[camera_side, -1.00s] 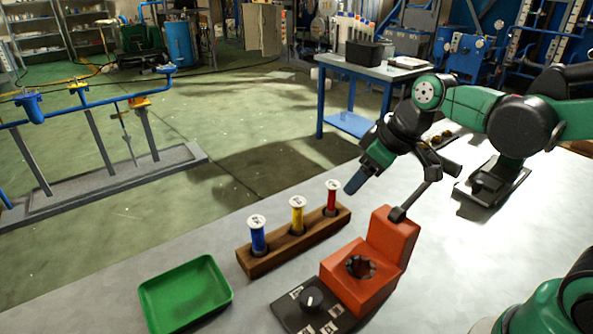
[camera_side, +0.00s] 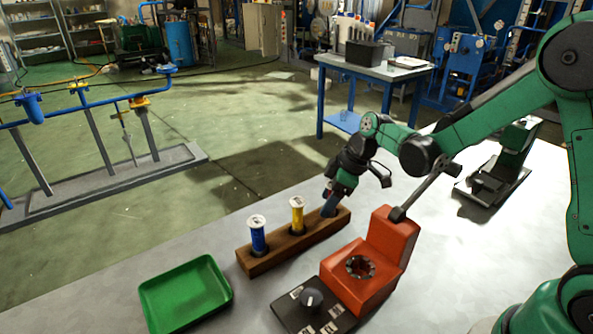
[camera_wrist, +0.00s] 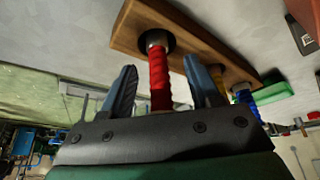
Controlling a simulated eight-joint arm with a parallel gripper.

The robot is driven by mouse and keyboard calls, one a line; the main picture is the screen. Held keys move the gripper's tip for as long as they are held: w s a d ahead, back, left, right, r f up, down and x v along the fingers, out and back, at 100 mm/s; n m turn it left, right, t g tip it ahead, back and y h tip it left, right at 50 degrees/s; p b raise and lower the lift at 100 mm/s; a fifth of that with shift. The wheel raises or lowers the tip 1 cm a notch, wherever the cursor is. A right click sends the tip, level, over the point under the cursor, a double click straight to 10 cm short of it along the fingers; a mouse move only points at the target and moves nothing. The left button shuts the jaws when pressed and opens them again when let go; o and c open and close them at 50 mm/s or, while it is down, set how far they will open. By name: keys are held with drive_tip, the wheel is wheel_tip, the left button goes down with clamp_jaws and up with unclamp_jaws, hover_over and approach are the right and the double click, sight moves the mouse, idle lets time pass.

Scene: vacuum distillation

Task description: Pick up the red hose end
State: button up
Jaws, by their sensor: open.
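The red hose end (camera_wrist: 160,78) stands in the right end of the wooden rack (camera_side: 277,253). In the side view it is mostly hidden behind my gripper (camera_side: 330,207). In the wrist view my gripper (camera_wrist: 164,90) is open, with one blue finger on each side of the red hose end and gaps showing between. The yellow hose end (camera_side: 297,216) and the blue hose end (camera_side: 258,238) stand upright in the same rack, and they also show behind the right finger in the wrist view.
A green tray (camera_side: 186,294) lies left of the rack. An orange device (camera_side: 381,262) with a round socket and a black knob panel (camera_side: 310,307) stands close in front of the rack. A grey rod rises from the device near my arm.

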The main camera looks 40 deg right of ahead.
drive_tip(key=shift+w+a+f, duration=0.1)
drive_tip(key=shift+a+f, duration=0.05)
drive_tip(key=shift+f, duration=0.2)
clamp_jaws()
drive_tip(key=shift+r, duration=0.1)
